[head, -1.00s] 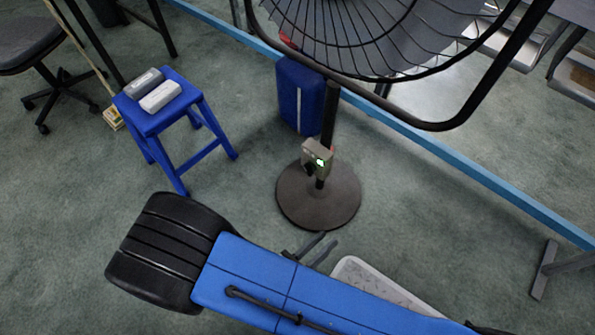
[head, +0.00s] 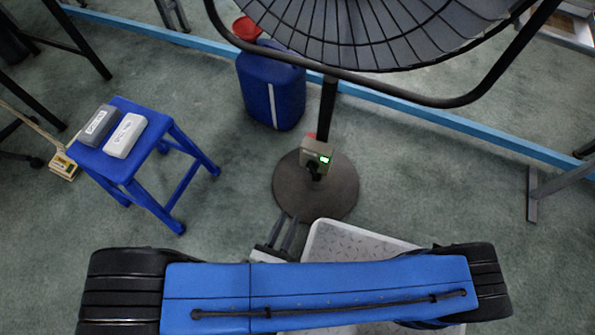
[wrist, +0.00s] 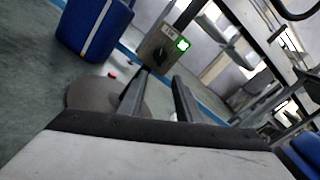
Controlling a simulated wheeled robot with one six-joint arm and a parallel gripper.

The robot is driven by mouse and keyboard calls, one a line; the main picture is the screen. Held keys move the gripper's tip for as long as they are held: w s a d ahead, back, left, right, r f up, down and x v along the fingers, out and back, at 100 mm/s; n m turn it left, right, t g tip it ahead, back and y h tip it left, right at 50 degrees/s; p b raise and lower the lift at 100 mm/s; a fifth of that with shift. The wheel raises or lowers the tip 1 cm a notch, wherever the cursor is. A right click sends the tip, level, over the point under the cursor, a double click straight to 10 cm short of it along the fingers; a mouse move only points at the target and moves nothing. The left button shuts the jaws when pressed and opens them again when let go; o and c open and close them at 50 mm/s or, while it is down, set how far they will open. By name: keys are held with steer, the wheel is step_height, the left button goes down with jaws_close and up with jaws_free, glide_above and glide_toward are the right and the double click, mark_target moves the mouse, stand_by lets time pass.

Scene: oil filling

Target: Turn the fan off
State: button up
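The fan (head: 375,35) is a large black wire cage on a stand with a round dark base (head: 340,195). Its small grey-beige control box (head: 316,152) sits low on the pole, with a lit green indicator and a dark knob. The box also shows in the wrist view (wrist: 161,45), with the black knob (wrist: 160,56) facing me. My gripper (head: 285,228) is in front of the base, nearer me than the box. In the wrist view its two fingers (wrist: 157,88) are apart with nothing between them, pointing toward the box without touching it. My blue arm hides part of the gripper.
A blue jerrycan (head: 268,90) with a red top stands behind the pole at left. A blue stool (head: 150,180) with two boxes stands to the left. A blue rail (head: 420,110) runs along the floor behind the fan. Floor between stool and fan is clear.

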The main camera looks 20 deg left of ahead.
mark_target(310, 171)
steer(key=w, duration=0.5)
steer(key=w+d, duration=0.1)
steer(key=w, duration=1.1)
steer(key=shift+w+d, duration=0.1)
steer(key=shift+d, duration=0.05)
jaws_close()
